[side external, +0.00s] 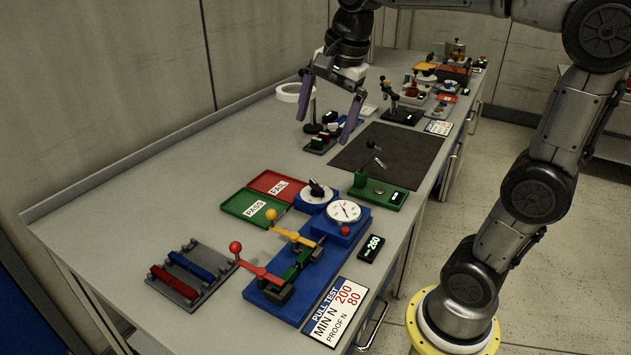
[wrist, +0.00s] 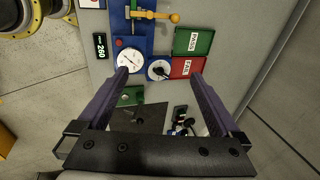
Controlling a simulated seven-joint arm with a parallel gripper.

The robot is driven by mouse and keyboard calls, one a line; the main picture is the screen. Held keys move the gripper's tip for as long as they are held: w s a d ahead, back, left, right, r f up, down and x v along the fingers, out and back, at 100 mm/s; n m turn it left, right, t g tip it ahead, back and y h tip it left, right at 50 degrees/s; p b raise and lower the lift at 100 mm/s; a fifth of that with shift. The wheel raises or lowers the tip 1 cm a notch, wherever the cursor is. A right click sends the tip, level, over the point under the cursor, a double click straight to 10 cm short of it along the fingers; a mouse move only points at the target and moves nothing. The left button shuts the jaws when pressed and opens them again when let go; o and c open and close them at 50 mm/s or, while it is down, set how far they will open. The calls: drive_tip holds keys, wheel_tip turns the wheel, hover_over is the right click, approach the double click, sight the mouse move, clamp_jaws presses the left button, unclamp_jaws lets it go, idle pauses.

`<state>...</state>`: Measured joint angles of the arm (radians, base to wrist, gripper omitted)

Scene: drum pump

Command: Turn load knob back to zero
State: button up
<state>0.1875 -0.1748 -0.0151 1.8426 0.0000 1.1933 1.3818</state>
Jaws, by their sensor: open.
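The load knob is a black pointer knob (side external: 317,188) on a round white dial, mounted on the blue pull-test fixture (side external: 265,293) at its back end. In the wrist view the knob (wrist: 158,71) appears between my fingertips, farther off. My gripper (side external: 323,128) has two purple fingers spread wide, with nothing between them. It hangs above the table, behind and above the knob, and does not touch it. A white gauge (side external: 344,212) with a needle stands beside the knob. A small black display (side external: 371,248) reads 260.
Red FAIL (side external: 278,185) and green PASS (side external: 243,208) trays lie left of the knob. Levers with red and yellow balls stand nearer the front. A green fixture (side external: 380,191) and dark mat (side external: 400,150) lie behind.

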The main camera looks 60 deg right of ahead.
drive_tip(key=w+d+f+m+g, duration=0.2)
drive_tip(key=w+d+f+m, duration=0.25)
drive_tip(key=w+d, duration=0.35)
drive_tip(key=m+g, duration=0.1)
drive_tip(key=m, duration=0.1)
hover_over(315, 185)
wheel_tip(315, 185, down, 7)
drive_tip(key=shift+n+y, duration=0.25)
drive_tip(key=shift+y, duration=0.05)
wheel_tip(315, 185, down, 13)
drive_tip(key=shift+f, duration=0.2)
drive_tip(key=c, duration=1.2)
